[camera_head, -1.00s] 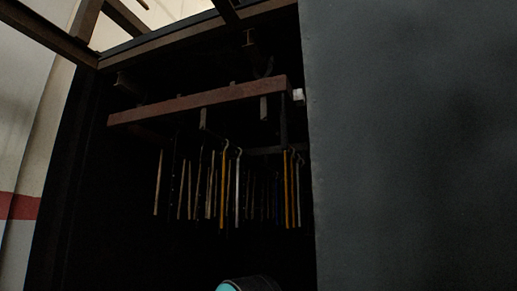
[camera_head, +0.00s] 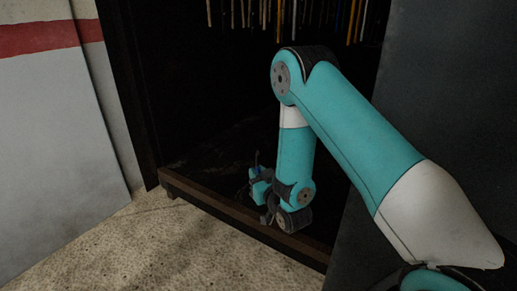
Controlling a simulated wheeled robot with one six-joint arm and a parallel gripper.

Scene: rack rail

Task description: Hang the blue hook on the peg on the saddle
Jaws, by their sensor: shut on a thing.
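My gripper (camera_head: 254,184) is low inside the dark cabinet, just behind its front sill, at the end of my teal arm. It is shut on a thin dark-blue piece (camera_head: 257,159), which looks like the blue hook and sticks up above the jaws. The rest of the hook is too small and dark to make out. The saddle and its peg are not in view now.
The lower ends of several hanging rods (camera_head: 290,15) show at the top of the cabinet. A wooden sill (camera_head: 240,216) edges the cabinet floor. A dark panel (camera_head: 440,90) stands at right, and concrete floor (camera_head: 150,245) lies open in front.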

